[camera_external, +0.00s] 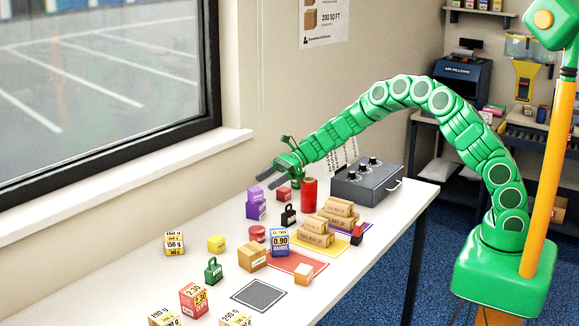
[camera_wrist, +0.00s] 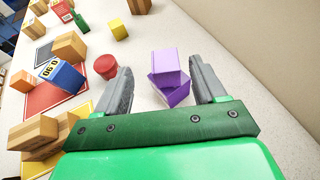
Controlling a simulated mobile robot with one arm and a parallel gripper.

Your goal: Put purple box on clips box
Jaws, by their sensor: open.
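Two purple boxes are stacked askew near the window side of the table, an upper purple box (camera_external: 255,194) on a lower purple box (camera_external: 256,211). The wrist view also shows the upper box (camera_wrist: 165,66) and the lower box (camera_wrist: 171,92). My gripper (camera_external: 263,188) is open above and behind the stack. In the wrist view my gripper (camera_wrist: 160,67) has the stack between its spread fingers, with no visible contact. The clips box (camera_external: 193,301) is red with a price label and stands near the table's front. It is partly cut off in the wrist view (camera_wrist: 62,10).
A blue 0.90 box (camera_external: 279,242), a red jar (camera_external: 257,234) and a green weight (camera_external: 213,271) stand between the stack and the clips box. A red cylinder (camera_external: 309,194) and black weight (camera_external: 289,216) are close to the stack. The grey mat (camera_external: 258,295) is bare.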

